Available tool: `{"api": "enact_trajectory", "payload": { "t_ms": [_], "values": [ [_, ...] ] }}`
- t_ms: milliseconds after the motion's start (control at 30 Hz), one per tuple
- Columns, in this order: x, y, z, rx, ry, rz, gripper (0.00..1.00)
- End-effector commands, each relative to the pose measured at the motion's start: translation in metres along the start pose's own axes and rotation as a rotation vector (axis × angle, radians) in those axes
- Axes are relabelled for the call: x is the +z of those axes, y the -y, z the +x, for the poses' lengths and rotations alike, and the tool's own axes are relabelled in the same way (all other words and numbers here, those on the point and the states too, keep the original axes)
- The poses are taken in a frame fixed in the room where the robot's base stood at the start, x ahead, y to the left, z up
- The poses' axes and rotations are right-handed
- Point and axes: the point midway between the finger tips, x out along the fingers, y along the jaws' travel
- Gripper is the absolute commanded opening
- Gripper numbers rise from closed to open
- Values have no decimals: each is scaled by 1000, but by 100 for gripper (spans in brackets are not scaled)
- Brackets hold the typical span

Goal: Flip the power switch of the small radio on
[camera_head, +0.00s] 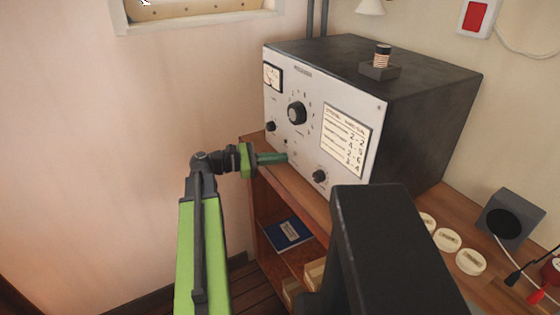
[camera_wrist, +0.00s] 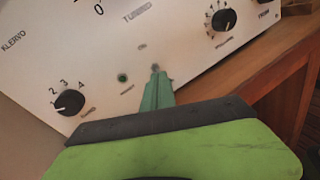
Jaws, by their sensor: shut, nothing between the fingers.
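The radio (camera_head: 310,145) is a dark box with a pale front panel, standing on the wooden desk. The wrist view shows the lower part of its panel (camera_wrist: 200,60) close up. A small metallic switch (camera_wrist: 155,67) is partly visible below a faint label, right at my fingertips. My gripper (camera_head: 286,157) has green fingers pointing at the lower panel. In the wrist view my gripper (camera_wrist: 156,75) is shut and empty, its tips covering part of the switch. I cannot tell whether they touch it or which way it is set.
The desk (camera_head: 455,215) holds white round pieces (camera_head: 446,239) and a dark speaker (camera_head: 510,218). A blue book (camera_head: 288,233) lies on the shelf below.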

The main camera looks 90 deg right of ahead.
Motion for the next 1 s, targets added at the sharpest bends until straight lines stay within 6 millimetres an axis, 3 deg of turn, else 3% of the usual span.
{"api": "enact_trajectory", "payload": {
  "t_ms": [167, 367, 700, 1000],
  "values": [
    [-6, 0, -1, 1, 0, 0, 0],
    [-46, 1, -11, 6, -2, -1, 0],
    [-65, 7, -83, 6, -2, 0, 0],
    [-70, 9, -105, 3, -1, 0, 0]
  ]
}}
